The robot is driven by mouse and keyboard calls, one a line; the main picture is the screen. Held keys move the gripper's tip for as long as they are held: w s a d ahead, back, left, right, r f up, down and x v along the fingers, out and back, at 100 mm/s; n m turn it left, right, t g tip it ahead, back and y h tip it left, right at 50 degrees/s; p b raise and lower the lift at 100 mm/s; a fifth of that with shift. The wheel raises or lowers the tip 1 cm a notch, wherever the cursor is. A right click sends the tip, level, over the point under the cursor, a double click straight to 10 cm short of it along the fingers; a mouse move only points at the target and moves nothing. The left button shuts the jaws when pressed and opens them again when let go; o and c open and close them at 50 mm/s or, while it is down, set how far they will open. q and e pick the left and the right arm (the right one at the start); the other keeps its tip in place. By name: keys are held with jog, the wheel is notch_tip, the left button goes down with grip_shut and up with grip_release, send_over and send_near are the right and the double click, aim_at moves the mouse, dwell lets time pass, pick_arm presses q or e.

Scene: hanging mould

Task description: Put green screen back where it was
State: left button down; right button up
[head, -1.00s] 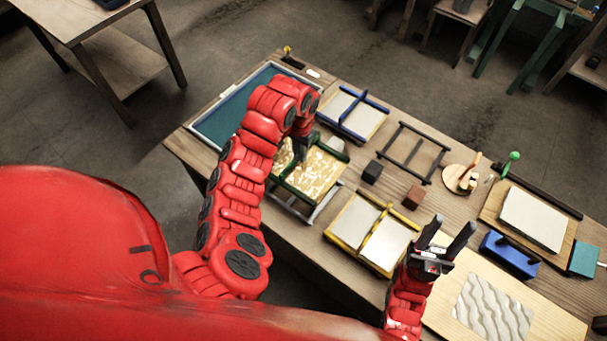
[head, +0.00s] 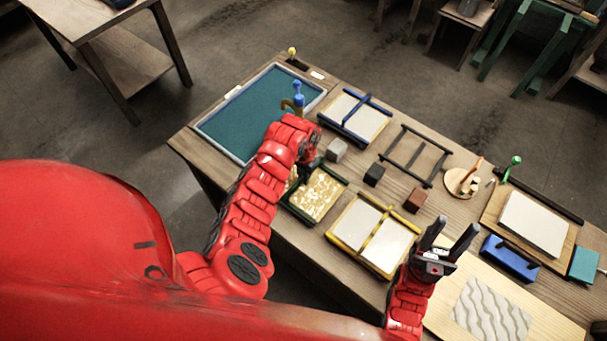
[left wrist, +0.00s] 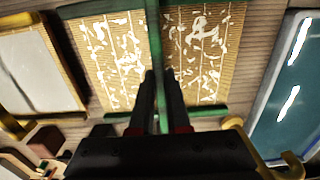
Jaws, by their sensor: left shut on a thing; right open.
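The green screen (head: 318,193), a green frame with gold mesh and pale flecks, is at the near edge of the table, left of the yellow screen (head: 372,235). My left arm hides its left part. In the left wrist view the green screen's middle bar (left wrist: 155,38) runs between two mesh panels, and my left gripper (left wrist: 158,84) is shut on that bar. I cannot tell whether the screen rests on the table or hangs just above it. My right gripper (head: 447,238) is open and empty, over the table's near right part.
A teal-filled vat (head: 262,108) lies at the left. A blue screen (head: 355,114) and a dark empty frame (head: 415,157) lie behind. Grey (head: 336,150), black (head: 374,174) and brown (head: 415,200) blocks stand between. A blue object (head: 511,258) lies at the right.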

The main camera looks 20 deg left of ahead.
pick_arm(q)
jog(key=shift+f, duration=0.1)
jog(key=shift+f+b, duration=0.15)
jog(key=shift+b, duration=0.15)
jog(key=c, duration=0.9)
grip_release()
